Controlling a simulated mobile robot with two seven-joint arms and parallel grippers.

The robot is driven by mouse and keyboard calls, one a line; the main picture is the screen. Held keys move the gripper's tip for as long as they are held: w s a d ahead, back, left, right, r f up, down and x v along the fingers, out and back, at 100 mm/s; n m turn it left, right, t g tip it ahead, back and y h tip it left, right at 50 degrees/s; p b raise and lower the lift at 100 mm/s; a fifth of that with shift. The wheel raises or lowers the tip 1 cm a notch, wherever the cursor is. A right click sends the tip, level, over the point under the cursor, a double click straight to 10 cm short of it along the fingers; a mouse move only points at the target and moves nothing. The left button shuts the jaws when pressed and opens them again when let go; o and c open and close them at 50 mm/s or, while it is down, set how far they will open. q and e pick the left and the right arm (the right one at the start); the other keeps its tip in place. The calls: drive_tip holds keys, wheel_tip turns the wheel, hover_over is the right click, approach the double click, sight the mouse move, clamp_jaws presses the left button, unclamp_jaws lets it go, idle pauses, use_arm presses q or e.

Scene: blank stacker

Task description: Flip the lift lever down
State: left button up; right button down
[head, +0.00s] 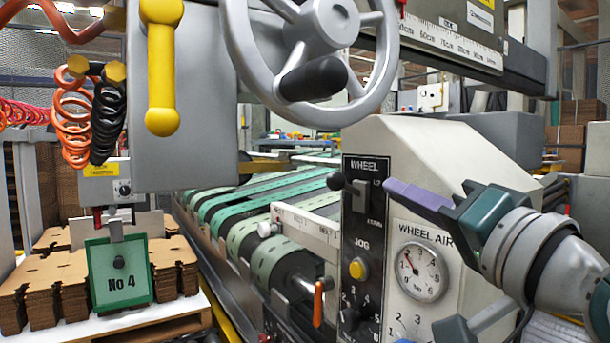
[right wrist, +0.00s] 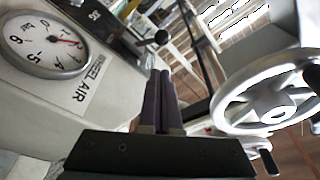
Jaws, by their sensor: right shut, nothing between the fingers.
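The lever is a short black arm with a ball knob (head: 337,180), on the black control strip under the word WHEEL. It sticks out from the strip toward the left in the head view. In the right wrist view its black knob (right wrist: 162,37) shows just beyond the fingertips. My right gripper (head: 390,187) has purple fingers pressed together and empty. It points left at the lever from the right, with a small gap in the head view. In the right wrist view the shut fingers (right wrist: 160,76) point up toward the knob. My left gripper is not in view.
A pressure gauge (head: 420,272) and a yellow jog button (head: 357,268) sit below the lever. A large grey handwheel (head: 310,60) hangs above it. Green conveyor belts (head: 260,250) run to the left. A yellow handle (head: 162,70) is on the upper left housing.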

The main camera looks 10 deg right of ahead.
sight(345, 185)
drive_tip(key=x, duration=0.8)
drive_tip(key=shift+w+r+b, duration=0.15)
drive_tip(key=shift+w+b, duration=0.2)
drive_tip(key=shift+b, duration=0.05)
drive_tip(key=shift+s+a+f+n+b, duration=0.1)
drive_tip(key=shift+a+f+n+b, duration=0.1)
drive_tip(key=shift+n+b, duration=0.3)
drive_tip(key=shift+a+f+n+b, duration=0.15)
drive_tip(key=shift+f+n, duration=0.1)
drive_tip(key=shift+n, duration=0.45)
drive_tip(key=n+b, duration=0.1)
drive_tip(key=f+n+y, duration=0.1)
drive_tip(key=n, duration=0.1)
drive_tip(key=shift+s+a+f+y+b, duration=0.15)
drive_tip(key=shift+a+f+y+b, duration=0.1)
drive_tip(key=shift+y+b, duration=0.1)
drive_tip(key=shift+a+f+n+y+b, duration=0.1)
drive_tip(key=shift+f+n+y+b, duration=0.45)
drive_tip(key=shift+n, duration=0.8)
drive_tip(key=shift+a+f+n+y+b, duration=0.15)
drive_tip(key=shift+f+n+y, duration=0.15)
drive_tip(key=shift+f+n, duration=0.75)
drive_tip(key=shift+r+n, duration=0.1)
drive_tip(key=shift+n, duration=0.2)
drive_tip(key=shift+s+d, duration=0.1)
drive_tip(key=shift+s, duration=0.05)
